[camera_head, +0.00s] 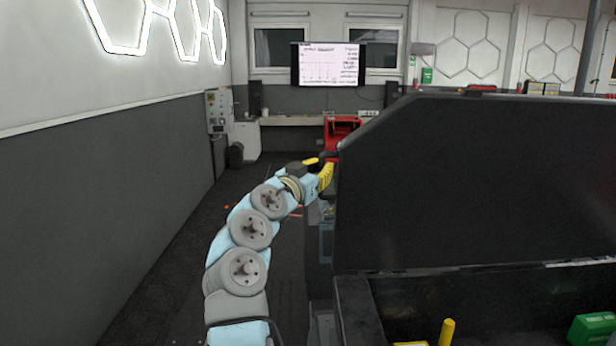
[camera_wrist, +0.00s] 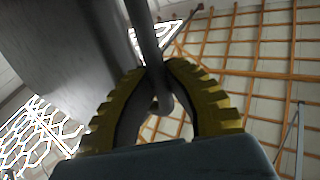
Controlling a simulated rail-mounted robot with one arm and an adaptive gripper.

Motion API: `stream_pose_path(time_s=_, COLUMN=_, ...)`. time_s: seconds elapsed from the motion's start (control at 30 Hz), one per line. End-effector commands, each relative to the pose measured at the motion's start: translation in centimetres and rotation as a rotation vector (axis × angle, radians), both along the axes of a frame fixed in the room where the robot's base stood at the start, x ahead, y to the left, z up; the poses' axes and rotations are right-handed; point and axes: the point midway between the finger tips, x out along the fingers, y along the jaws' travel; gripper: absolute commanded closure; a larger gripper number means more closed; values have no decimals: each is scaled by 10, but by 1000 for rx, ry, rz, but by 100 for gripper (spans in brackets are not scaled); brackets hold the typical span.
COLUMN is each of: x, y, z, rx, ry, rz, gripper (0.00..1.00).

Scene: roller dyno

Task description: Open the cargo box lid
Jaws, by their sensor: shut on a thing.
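The cargo box lid (camera_head: 460,180) is a large dark panel that stands raised over the cargo box (camera_head: 362,315) at the right of the head view. The box's dark interior shows below it. My gripper (camera_head: 325,172), with yellow fingers, is at the lid's far left edge. A dark handle (camera_head: 328,155) shows there. In the wrist view my gripper (camera_wrist: 155,72) is shut around the grey handle bar (camera_wrist: 150,45), whose hooked lower end sits between the fingers. The lid's dark surface (camera_wrist: 70,45) fills the upper left of that view.
A green case (camera_head: 592,329) and a yellow object (camera_head: 446,332) show low in the box at the right. A red cabinet (camera_head: 341,130) stands beyond my gripper. A grey wall (camera_head: 100,190) runs along the left, with open floor (camera_head: 190,250) between.

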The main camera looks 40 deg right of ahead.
Motion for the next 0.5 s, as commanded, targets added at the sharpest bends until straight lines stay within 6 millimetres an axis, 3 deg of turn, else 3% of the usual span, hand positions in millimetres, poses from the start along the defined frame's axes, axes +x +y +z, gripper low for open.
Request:
stream_pose_path(time_s=0.03, x=-4, y=2, z=-8, rx=-7, ry=-10, rz=-2, gripper=100)
stream_pose_path(time_s=0.5, x=-14, y=13, z=-5, rx=-35, ry=-40, rz=-1, gripper=100)
